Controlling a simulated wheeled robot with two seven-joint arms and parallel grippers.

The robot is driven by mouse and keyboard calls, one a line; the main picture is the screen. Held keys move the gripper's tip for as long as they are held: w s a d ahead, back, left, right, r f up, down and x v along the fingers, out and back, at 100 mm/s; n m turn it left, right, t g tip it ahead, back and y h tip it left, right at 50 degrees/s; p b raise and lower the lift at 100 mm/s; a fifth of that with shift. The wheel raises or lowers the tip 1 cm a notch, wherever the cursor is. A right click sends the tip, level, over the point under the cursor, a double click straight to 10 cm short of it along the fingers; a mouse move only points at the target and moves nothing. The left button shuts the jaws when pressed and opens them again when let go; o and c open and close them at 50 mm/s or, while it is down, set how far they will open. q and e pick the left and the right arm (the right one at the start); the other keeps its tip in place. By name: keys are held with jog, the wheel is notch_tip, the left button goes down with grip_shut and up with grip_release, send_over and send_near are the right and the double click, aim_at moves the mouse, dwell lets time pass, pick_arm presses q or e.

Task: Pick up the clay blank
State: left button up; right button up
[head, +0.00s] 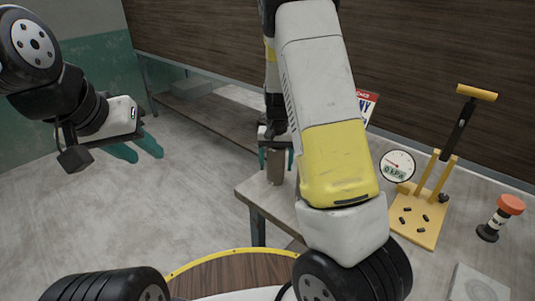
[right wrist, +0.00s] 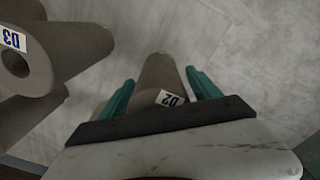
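A grey-brown clay blank labelled D2 (right wrist: 160,77) lies between the two teal fingers of my right gripper (right wrist: 160,78) in the right wrist view. Narrow gaps seem to show between it and the fingers, so the gripper looks open around it. In the head view this blank (head: 275,169) stands out below my right gripper (head: 276,158), over the table's near left corner. A hollow clay blank labelled D3 (right wrist: 62,53) is at the left of the right wrist view. My left gripper (head: 137,147) is open and empty over the floor, far from the blanks.
More blanks (right wrist: 30,122) lie left of D2, partly hidden. On the grey table (head: 263,200) stand a yellow-handled press (head: 420,217), a round gauge reading 0 kPa (head: 397,164) and a red-topped object (head: 508,206). My right arm hides the table's middle. Floor at left is clear.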

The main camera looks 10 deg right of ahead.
grip_shut()
jog(key=shift+r, duration=0.15)
